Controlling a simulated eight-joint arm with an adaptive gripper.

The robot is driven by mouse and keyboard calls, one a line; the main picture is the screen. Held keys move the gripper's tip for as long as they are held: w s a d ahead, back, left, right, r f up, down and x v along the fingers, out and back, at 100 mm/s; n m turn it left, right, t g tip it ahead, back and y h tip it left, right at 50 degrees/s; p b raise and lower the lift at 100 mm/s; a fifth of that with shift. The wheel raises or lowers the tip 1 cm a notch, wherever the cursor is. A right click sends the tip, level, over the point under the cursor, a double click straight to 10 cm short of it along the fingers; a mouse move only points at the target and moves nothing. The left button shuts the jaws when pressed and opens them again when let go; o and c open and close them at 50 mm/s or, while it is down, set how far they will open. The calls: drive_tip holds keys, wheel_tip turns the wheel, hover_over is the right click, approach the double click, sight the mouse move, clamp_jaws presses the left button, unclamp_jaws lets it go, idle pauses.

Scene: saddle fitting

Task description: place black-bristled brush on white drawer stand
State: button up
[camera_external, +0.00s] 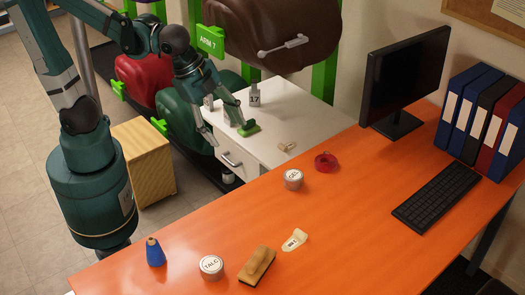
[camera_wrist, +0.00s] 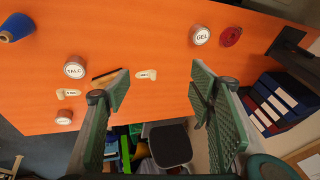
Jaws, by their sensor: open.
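The brush (camera_external: 257,265) has a pale wooden handle and a dark underside, and lies on the orange desk near its front. It also shows in the wrist view (camera_wrist: 105,78), partly covered by the left finger. The white drawer stand (camera_external: 285,110) stands beyond the desk, its drawer handle facing front left. I cannot make the stand out clearly in the wrist view. My gripper (camera_external: 226,130) is over the left part of the stand, well away from the brush. Its green fingers are wide apart in the wrist view (camera_wrist: 158,80), with nothing between them.
On the desk are a blue cone (camera_external: 155,252), a TALC tin (camera_external: 211,267), a GEL tin (camera_external: 293,179), a red ring (camera_external: 326,162) and a pale tag (camera_external: 294,239). A number 17 marker (camera_external: 254,96) and a small pale item (camera_external: 287,147) are on the stand. A monitor (camera_external: 402,85) stands right.

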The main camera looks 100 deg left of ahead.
drive_tip(key=w+d+f+m+g+y, duration=0.1)
drive_tip(key=w+d+f+m, duration=0.3)
drive_tip(key=d, duration=0.2)
drive_tip(key=w+d+f+m+g, duration=0.1)
drive_tip(key=w+d+f+m, duration=0.3)
drive_tip(key=d, duration=0.2)
drive_tip(key=m+y, duration=0.3)
drive_tip(key=m, duration=0.3)
hover_over(256, 264)
drive_tip(key=d, duration=0.1)
drive_tip(key=shift+g, duration=0.4)
drive_tip(key=f, duration=0.8)
drive_tip(key=s+f, duration=0.1)
drive_tip(key=f, duration=0.3)
drive_tip(key=shift+d+f, duration=0.15)
drive_tip(key=shift+f, duration=0.15)
drive_tip(key=shift+d+f+m, duration=0.35)
drive_tip(key=shift+f+m, duration=0.05)
drive_tip(key=shift+x, duration=1.3)
drive_tip(key=shift+b+x, duration=0.9)
drive_tip(key=shift+x, duration=1.7)
